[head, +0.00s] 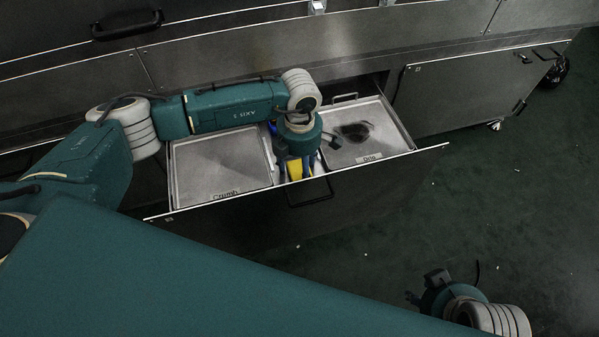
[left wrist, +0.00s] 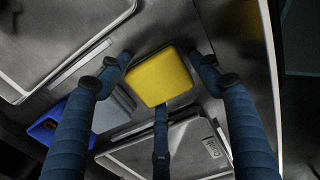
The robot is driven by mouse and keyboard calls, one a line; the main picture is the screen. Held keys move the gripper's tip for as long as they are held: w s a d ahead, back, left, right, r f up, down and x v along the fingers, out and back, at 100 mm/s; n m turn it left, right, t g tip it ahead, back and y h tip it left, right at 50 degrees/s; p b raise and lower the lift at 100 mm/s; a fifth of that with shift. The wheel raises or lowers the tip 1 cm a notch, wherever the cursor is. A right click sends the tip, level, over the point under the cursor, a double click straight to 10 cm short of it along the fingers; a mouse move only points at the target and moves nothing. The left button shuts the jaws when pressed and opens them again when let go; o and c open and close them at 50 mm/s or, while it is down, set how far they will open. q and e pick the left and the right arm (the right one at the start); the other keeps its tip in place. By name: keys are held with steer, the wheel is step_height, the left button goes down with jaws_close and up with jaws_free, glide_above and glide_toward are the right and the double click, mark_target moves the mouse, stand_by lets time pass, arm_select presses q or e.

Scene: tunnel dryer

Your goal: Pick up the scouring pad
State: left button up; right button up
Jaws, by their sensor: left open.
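The scouring pad, a yellow block with a dark edge, lies in the middle section of the open drawer. In the left wrist view the pad (left wrist: 160,77) is between my left gripper's spread fingers (left wrist: 158,95), with the lower finger close to its near edge; I cannot tell if it touches. In the head view the left gripper (head: 296,160) reaches down into the drawer and partly hides the yellow pad (head: 294,169). The left gripper is open. My right gripper (head: 432,287) is low at the right, over the floor, away from the drawer; its jaw state is unclear.
The open drawer (head: 400,165) has a metal rim and a front handle. A tray labelled Crumb (head: 220,170) is on the left, and a stained, labelled tray (head: 375,143) on the right. A blue object (left wrist: 48,125) and a grey one (left wrist: 112,110) lie near the pad.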

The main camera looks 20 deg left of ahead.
steer(key=shift+w+r, duration=0.1)
arm_select(q)
steer(key=c, duration=0.6)
steer(key=shift+r, duration=0.1)
steer(key=shift+r, duration=0.5)
step_height(320, 180, up, 11)
steer(key=p, duration=0.2)
step_height(320, 180, up, 8)
steer(key=p, duration=0.1)
glide_above(300, 169)
arm_select(e)
steer(key=x, duration=0.2)
steer(key=shift+a+f, duration=0.1)
steer(key=shift+f, duration=0.35)
